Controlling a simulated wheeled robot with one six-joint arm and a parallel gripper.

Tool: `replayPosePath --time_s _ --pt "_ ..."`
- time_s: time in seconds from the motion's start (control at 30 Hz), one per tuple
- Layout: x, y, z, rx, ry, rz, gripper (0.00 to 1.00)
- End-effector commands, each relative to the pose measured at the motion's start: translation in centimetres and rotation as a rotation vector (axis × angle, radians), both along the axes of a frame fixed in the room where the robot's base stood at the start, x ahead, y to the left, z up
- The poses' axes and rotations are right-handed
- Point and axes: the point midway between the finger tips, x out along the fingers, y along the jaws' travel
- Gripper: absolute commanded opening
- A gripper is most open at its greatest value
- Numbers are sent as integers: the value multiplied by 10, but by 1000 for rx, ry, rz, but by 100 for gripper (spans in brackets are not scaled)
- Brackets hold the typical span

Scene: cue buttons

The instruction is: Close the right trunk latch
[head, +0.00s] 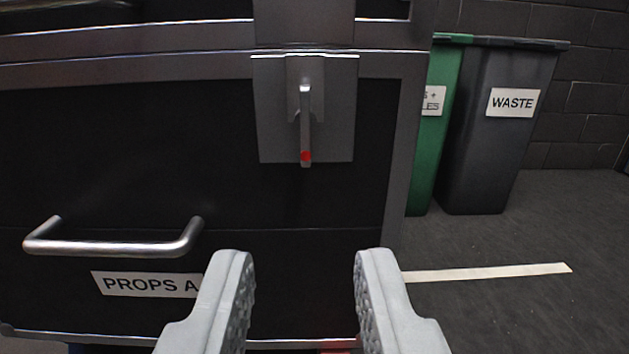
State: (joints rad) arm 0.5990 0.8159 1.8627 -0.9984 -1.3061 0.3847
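The right trunk latch (306,125) is on the front of a black trunk (160,150) with metal edges. It has a grey square plate and a thin lever with a red tip that hangs straight down. A wider metal strap (304,22) comes down from the lid to the top of the plate. Whether the latch is fastened I cannot tell. My gripper (304,262) is open and empty, below the latch in the picture and apart from it, its two grey fingers spread wide.
A metal bar handle (115,246) sticks out from the trunk front at the left, above a "PROPS A" label (148,285). A green bin (436,120) and a dark "WASTE" bin (500,130) stand to the right. The floor at the right, with a pale tape strip (490,272), is clear.

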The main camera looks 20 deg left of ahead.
Motion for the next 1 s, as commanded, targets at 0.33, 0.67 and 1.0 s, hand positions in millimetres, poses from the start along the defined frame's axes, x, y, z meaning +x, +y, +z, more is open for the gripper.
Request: replayPosePath --time_s 0.33,0.67,1.0 --pt "38 15 -1 -1 0 4 29" --pt "93 35 -1 -1 -1 2 29" --pt "144 53 -1 0 -1 2 29"
